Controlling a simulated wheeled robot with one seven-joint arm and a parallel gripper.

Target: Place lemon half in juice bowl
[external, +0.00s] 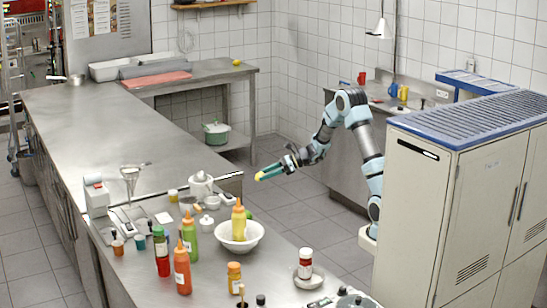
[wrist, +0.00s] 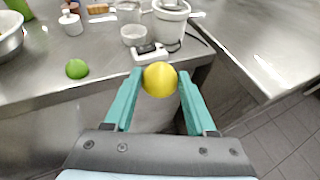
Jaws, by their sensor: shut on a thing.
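My gripper (wrist: 160,88) is shut on the yellow lemon half (wrist: 160,79), which sits between the teal fingertips. In the external view, my gripper (external: 263,173) holds the lemon half (external: 259,176) in the air, beyond the right edge of the steel counter. A pale round bowl (external: 255,240) stands on the counter, nearer the camera than my gripper. A yellow squeeze bottle (external: 239,221) overlaps it, and I cannot tell if the bottle stands inside. A bowl (wrist: 10,48) is cut off at the left edge of the wrist view.
A green lime half (wrist: 77,69) lies on the counter between the bowl and my gripper. A white pot (wrist: 170,22) and a small white cup (wrist: 134,36) stand ahead. Several sauce bottles, including an orange one (external: 182,270), crowd the counter's near end. Open floor (external: 285,215) lies beside the counter.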

